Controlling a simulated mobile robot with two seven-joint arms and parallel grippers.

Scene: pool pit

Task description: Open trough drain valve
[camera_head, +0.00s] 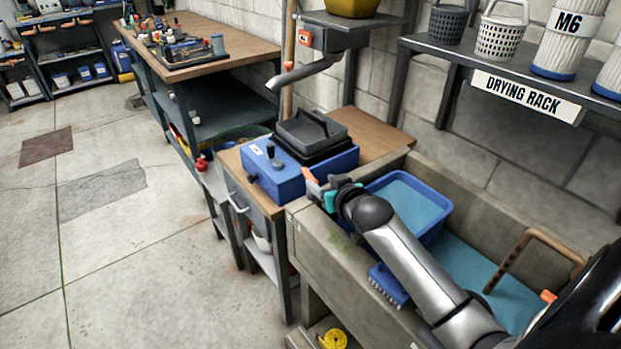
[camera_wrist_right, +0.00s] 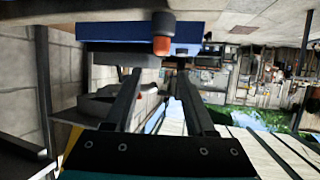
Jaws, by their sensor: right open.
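The concrete trough (camera_head: 317,237) stands at the right in the head view, with blue-green water in it. Below it, at the bottom edge, a round yellow wheel-like part (camera_head: 333,339) shows, perhaps the drain valve; its lower part is cut off. My right gripper (camera_head: 318,188) is open and empty above the trough's left end, beside a blue machine and well above the yellow part. In the right wrist view the two dark fingers (camera_wrist_right: 160,78) stand apart with nothing between them. The yellow part does not show there. My left gripper is out of view.
A blue tub (camera_head: 440,205) sits in the trough, and a blue brush (camera_head: 388,284) lies at its front rim. The blue machine (camera_head: 285,182) stands on a wood-topped bench left of the trough. The drying rack shelf (camera_head: 450,52) hangs above. Open concrete floor (camera_head: 150,270) lies left.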

